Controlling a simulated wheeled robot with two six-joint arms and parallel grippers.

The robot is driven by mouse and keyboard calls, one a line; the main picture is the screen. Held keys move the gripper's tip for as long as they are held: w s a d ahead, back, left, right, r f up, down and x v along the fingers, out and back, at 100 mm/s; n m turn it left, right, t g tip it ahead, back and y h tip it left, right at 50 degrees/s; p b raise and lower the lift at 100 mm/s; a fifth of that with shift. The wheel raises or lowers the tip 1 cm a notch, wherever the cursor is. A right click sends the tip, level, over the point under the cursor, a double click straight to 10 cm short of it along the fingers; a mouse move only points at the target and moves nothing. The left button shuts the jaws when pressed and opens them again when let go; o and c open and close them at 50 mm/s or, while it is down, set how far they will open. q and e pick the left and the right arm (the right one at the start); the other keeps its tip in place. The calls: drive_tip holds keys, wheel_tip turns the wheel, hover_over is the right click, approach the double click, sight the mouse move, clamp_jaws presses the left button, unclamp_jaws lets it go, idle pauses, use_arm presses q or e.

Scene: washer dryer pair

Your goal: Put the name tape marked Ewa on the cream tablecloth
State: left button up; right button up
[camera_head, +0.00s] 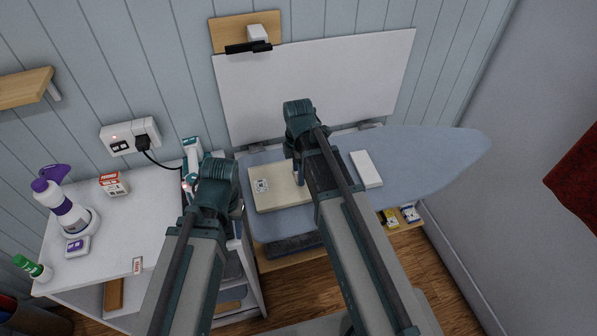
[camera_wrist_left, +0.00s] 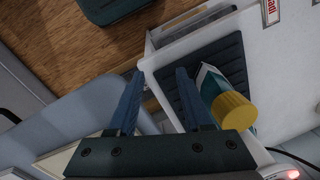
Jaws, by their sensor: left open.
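The cream tablecloth (camera_head: 292,199) lies folded on the ironing board, with a small white printed tag (camera_head: 261,185) on its left part. A small white tape with red marking (camera_head: 137,265) lies near the front edge of the white counter; its print is too small to read. A red-marked label also shows at the top of the left wrist view (camera_wrist_left: 270,11). My left gripper (camera_wrist_left: 157,98) is open and empty above the counter's right side, left of the tablecloth. My right arm reaches over the tablecloth's right part; its gripper (camera_head: 298,174) is mostly hidden.
The ironing board (camera_head: 430,160) is clear at right, beyond a white block (camera_head: 366,169). A yellow-capped item (camera_wrist_left: 233,110) is close to my left fingers.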

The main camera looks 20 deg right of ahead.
use_arm(q)
drive_tip(key=shift+f, duration=0.1)
use_arm(e)
drive_tip(key=o, duration=0.4)
drive_tip(key=shift+s+f, duration=0.1)
drive_tip(key=shift+s, duration=0.05)
use_arm(q)
drive_tip(key=shift+w+r+p, duration=0.15)
drive_tip(key=shift+r+p, duration=0.3)
drive_tip(key=shift+p, duration=0.05)
use_arm(e)
drive_tip(key=shift+w+r, duration=0.25)
drive_tip(key=shift+r, duration=0.1)
wheel_tip(320, 180, up, 12)
drive_tip(key=p, duration=1.2)
use_arm(q)
wheel_tip(320, 180, up, 12)
drive_tip(key=shift+f, duration=0.15)
use_arm(e)
drive_tip(key=s+a+m+h, duration=0.1)
drive_tip(key=s+a+m, duration=0.9)
drive_tip(key=s+m, duration=0.4)
drive_tip(key=shift+s+a, duration=0.2)
drive_tip(key=shift+s, duration=0.05)
use_arm(q)
drive_tip(key=shift+f, duration=0.1)
use_arm(e)
drive_tip(key=shift+f, duration=0.15)
